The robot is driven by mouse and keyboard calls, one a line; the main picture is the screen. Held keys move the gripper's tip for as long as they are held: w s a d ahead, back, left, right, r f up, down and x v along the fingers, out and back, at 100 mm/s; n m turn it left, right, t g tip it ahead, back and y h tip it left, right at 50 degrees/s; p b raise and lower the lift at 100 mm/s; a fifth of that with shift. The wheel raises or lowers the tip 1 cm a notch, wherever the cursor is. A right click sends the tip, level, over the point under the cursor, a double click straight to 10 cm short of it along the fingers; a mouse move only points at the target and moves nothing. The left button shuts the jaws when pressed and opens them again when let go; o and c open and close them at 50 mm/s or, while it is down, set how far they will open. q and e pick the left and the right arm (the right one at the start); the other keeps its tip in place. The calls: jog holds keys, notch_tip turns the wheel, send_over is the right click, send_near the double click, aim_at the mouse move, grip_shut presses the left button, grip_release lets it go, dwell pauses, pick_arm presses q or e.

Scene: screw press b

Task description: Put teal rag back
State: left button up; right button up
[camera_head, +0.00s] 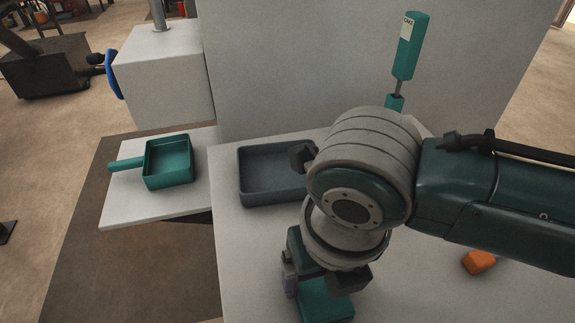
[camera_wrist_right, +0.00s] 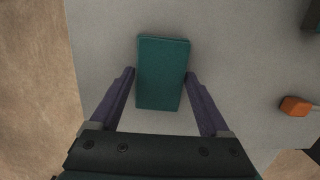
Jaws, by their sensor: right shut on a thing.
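The teal rag (camera_wrist_right: 162,72) is a flat teal rectangle between the two purple fingers of my right gripper (camera_wrist_right: 160,75) in the wrist view. The gripper is shut on it, one finger along each long side. In the head view the rag (camera_head: 326,301) shows at the bottom, below my right wrist, over the front part of the light grey worktop (camera_head: 252,262). My right gripper (camera_head: 312,282) is partly hidden there by its own wrist. I cannot tell whether the rag touches the worktop. My left gripper is not in view.
A dark grey tray (camera_head: 244,184) lies behind the gripper, partly covered by my arm. A labelled teal tool (camera_head: 408,45) stands behind. An orange object (camera_head: 479,262) lies at right.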

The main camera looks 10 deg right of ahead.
aim_at(323, 293)
jog(key=shift+f, duration=0.2)
jog(key=o, duration=1.3)
jog(key=s+a+r+m+y+p, duration=0.1)
jog(key=s+a+r+m+p, duration=0.1)
jog(key=r+m, duration=0.3)
jog(key=s+a+r+m+y+p, duration=0.1)
jog(key=s+r+m, duration=0.1)
jog(key=r, duration=0.5)
jog(key=s+d+m, duration=0.2)
jog(key=d+m, duration=0.2)
jog(key=m, duration=0.5)
jog(key=s+d+m+t+h, duration=0.1)
jog(key=s+d+m, duration=0.2)
jog(key=m, duration=0.6)
jog(key=s+d+m+t, duration=0.1)
jog(key=s+d+m, duration=0.2)
jog(key=m, duration=0.6)
jog(key=shift+d+f+h, duration=0.15)
jog(key=shift+d+h, duration=0.05)
jog(key=shift+d, duration=0.4)
jog(key=shift+d+f+h, duration=0.15)
jog(key=shift+d+h, duration=0.05)
jog(key=shift+d, duration=0.4)
